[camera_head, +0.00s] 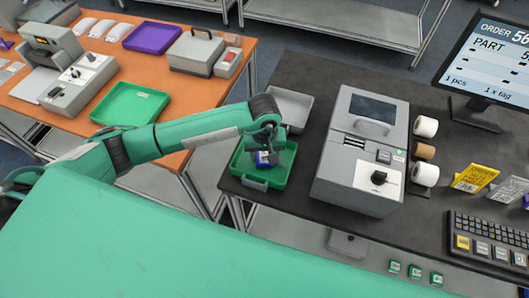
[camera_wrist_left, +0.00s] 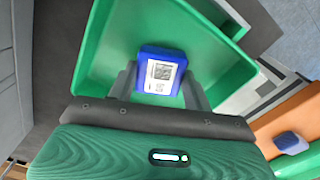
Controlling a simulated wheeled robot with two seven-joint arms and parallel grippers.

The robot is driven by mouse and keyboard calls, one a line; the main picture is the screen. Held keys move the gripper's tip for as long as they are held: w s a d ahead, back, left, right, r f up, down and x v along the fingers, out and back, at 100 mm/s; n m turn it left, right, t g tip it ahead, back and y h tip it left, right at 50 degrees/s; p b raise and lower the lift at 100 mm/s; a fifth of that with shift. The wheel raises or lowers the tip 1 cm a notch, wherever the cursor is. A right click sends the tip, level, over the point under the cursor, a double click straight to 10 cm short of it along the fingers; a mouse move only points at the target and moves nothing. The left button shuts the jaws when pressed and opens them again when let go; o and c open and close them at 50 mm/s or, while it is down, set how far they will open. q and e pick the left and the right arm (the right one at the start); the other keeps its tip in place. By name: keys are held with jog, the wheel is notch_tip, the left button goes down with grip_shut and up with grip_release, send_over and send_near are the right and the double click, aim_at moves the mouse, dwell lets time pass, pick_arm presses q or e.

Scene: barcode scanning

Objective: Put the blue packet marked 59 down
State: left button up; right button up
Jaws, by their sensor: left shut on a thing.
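The blue packet (camera_head: 264,158) is in my left gripper (camera_head: 268,146), over the green tray (camera_head: 279,180) at the left end of the dark table. In the left wrist view the blue packet (camera_wrist_left: 161,71) has a white label with a square code facing the camera. The left gripper's fingers (camera_wrist_left: 157,84) are shut on the packet's two sides. The green tray (camera_wrist_left: 100,52) lies around and beneath it; I cannot tell whether the packet touches the tray floor. The number 59 is not readable. My right gripper is not in view.
A grey tray (camera_head: 291,106) lies behind the green tray. A large grey machine (camera_head: 340,150) stands to the right, close by. Paper rolls (camera_head: 425,127), a monitor (camera_head: 490,60) and a keyboard (camera_head: 488,243) are farther right. An orange table (camera_head: 160,75) with trays and devices is at left.

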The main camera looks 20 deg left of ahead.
aim_at(265, 157)
pick_arm(q)
jog(key=shift+f, duration=0.1)
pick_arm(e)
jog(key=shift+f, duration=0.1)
pick_arm(q)
jog(key=shift+f, duration=0.1)
jog(key=o, duration=0.9)
jog(key=shift+o, duration=0.8)
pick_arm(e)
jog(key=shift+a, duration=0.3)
pick_arm(q)
jog(key=shift+r, duration=0.25)
jog(key=shift+r+b, duration=0.3)
notch_tip(265, 157, up, 11)
jog(key=b, duration=0.4)
jog(key=shift+r, duration=0.15)
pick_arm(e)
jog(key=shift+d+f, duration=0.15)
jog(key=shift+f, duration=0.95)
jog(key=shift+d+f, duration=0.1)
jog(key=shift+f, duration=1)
